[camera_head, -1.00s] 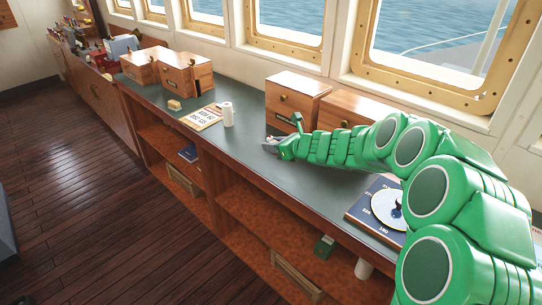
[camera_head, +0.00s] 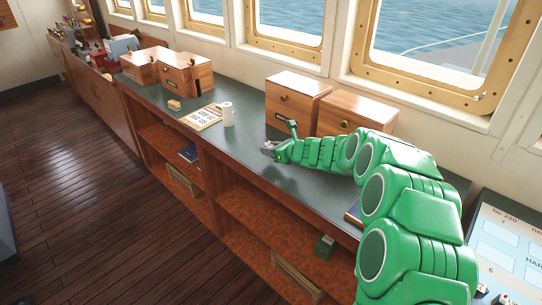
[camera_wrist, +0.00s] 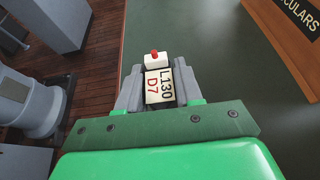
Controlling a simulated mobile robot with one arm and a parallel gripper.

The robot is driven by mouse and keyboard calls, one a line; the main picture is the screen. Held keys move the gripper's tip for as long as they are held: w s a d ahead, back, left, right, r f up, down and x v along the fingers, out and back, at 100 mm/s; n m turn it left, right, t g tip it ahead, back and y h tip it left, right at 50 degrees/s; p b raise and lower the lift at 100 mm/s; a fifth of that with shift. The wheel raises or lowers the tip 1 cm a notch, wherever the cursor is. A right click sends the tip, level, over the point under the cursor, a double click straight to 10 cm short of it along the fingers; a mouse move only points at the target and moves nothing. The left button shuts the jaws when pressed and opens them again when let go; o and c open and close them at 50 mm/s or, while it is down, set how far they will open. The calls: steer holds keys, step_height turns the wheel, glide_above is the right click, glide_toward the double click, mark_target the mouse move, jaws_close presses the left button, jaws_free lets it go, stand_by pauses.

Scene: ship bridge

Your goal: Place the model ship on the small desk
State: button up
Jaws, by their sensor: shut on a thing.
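My gripper (camera_head: 269,149) is low over the long green-topped counter (camera_head: 245,104), in front of the wooden boxes. In the wrist view my gripper (camera_wrist: 159,84) is shut on a small cream thing with the marks "L130 D7", with a white block and a red tip at its far end. This small thing (camera_wrist: 160,88) may be the model ship; only its top shows. In the head view the fingers largely hide it. I cannot tell which surface is the small desk.
Wooden boxes (camera_head: 297,98) stand along the counter under the windows. A white cylinder (camera_head: 227,114) and a printed card (camera_head: 202,117) lie farther left. A control console (camera_head: 500,246) is at lower right. Open wooden floor (camera_head: 80,190) lies left. Grey pedestals (camera_wrist: 35,102) show in the wrist view.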

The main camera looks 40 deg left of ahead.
mark_target(271, 161)
steer(key=shift+w+a+f, duration=0.1)
steer(key=shift+a+f, duration=0.05)
steer(key=shift+f, duration=1.55)
steer(key=shift+f, duration=0.2)
steer(key=o, duration=1)
steer(key=shift+v, duration=1.15)
steer(key=d+r, duration=0.3)
steer(key=shift+d, duration=0.3)
steer(key=shift+d+r, duration=0.1)
steer(key=shift+d, duration=0.4)
